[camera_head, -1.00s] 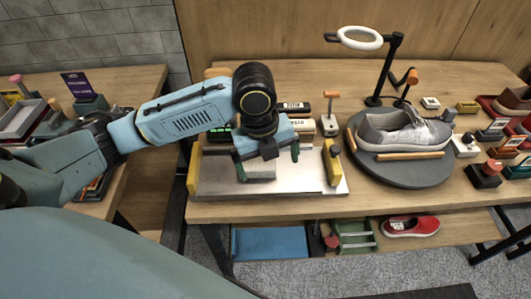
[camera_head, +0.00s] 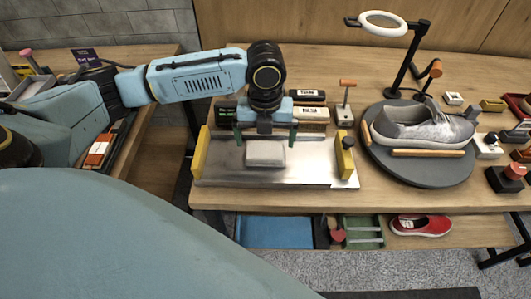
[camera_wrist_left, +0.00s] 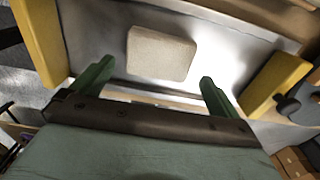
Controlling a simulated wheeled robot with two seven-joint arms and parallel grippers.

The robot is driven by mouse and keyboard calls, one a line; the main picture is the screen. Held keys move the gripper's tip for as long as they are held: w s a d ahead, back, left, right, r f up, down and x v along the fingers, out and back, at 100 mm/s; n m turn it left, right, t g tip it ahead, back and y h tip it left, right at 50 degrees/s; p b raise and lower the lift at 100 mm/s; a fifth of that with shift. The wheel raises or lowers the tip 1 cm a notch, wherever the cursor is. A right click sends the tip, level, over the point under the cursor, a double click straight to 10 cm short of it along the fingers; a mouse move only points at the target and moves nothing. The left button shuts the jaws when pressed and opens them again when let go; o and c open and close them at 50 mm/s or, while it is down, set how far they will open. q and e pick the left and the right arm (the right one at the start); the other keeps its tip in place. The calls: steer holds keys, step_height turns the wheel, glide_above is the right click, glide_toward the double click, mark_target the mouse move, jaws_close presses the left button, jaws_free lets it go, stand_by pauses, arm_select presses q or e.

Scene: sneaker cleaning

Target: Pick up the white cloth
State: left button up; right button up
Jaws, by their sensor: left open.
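The white cloth (camera_head: 265,153) is a folded, pale block lying flat on the metal tray (camera_head: 220,171). It also shows whole in the left wrist view (camera_wrist_left: 161,53), on the shiny tray. My left gripper (camera_head: 266,134) is open and empty, its two green fingers spread wider than the cloth. In the head view it is at the cloth's far side, over the tray. In the left wrist view the fingertips (camera_wrist_left: 158,74) stand apart near the cloth's lower edge, not touching it. My right gripper is not in view.
Yellow blocks (camera_head: 345,160) bound the tray's left and right ends. Labelled boxes (camera_head: 312,115) stand behind it. To the right, a grey sneaker (camera_head: 425,128) sits on a round dark turntable (camera_head: 420,174) beside a ring lamp (camera_head: 383,23). A red shoe (camera_head: 421,226) lies on the lower shelf.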

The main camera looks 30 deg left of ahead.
mark_target(266, 149)
arm_select(q)
step_height(266, 149, down, 5)
steer(key=shift+w+a+r+b, duration=0.1)
steer(key=shift+w+r+b, duration=0.05)
steer(key=shift+b, duration=0.4)
steer(key=c, duration=0.7)
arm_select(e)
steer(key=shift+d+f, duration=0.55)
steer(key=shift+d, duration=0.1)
arm_select(q)
step_height(266, 149, up, 8)
steer(key=shift+r+p, duration=0.25)
steer(key=shift+p, duration=0.65)
steer(key=shift+r, duration=0.65)
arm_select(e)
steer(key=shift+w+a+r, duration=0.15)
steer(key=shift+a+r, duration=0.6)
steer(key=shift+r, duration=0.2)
